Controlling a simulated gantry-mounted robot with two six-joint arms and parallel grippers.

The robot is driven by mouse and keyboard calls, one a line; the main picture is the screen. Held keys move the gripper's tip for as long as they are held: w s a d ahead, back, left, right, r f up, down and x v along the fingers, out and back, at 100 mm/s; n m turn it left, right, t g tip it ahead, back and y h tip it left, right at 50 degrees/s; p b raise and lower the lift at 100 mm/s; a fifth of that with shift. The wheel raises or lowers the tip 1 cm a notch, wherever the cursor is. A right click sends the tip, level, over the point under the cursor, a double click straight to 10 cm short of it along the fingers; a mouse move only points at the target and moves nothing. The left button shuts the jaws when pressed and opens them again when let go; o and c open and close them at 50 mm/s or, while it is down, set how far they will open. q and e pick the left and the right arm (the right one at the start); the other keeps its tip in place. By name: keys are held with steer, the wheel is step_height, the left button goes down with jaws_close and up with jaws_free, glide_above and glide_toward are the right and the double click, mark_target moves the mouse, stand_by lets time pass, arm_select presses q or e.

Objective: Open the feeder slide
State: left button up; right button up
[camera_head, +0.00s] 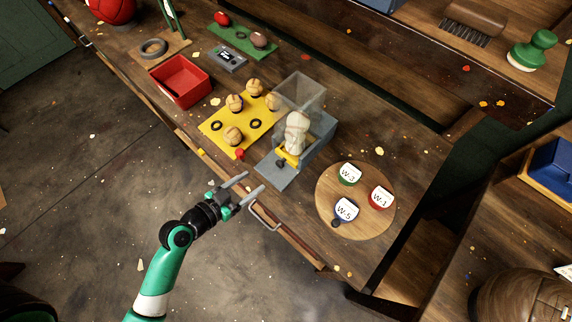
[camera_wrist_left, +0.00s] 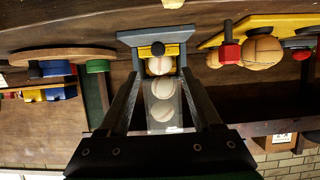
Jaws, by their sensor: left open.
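The feeder (camera_head: 272,173) is a grey unit with a clear hopper (camera_head: 303,90) and pale balls (camera_head: 297,133) stacked in it. Its yellow slide (camera_head: 289,158) with a dark knob (camera_head: 280,163) is at the front, near the lowest ball. The wrist view shows the feeder upside down, with the dark knob (camera_wrist_left: 158,48) in front of the yellow slide (camera_wrist_left: 144,51). My left gripper (camera_head: 253,183) is open and empty, in front of the feeder by the bench edge and apart from the knob. In the wrist view its fingers (camera_wrist_left: 160,78) spread either side of the balls. My right gripper is out of view.
A yellow tray (camera_head: 217,129) with tan balls and a red knob lies left of the feeder, and a red bin (camera_head: 180,94) beyond it. A round wooden board (camera_head: 332,213) with labelled W-3, W-1 and W-5 pieces is to the right. A metal handle (camera_head: 266,217) sticks out below the bench edge.

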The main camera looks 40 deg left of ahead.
mark_target(278, 165)
arm_select(q)
steer(key=b+x, duration=0.1)
steer(key=x, duration=1)
steer(key=shift+w+d+f, duration=0.15)
steer(key=shift+w+d, duration=0.05)
steer(key=shift+w, duration=0.15)
steer(key=shift+c, duration=0.2)
jaws_close()
steer(key=shift+s, duration=0.1)
stand_by(0.5)
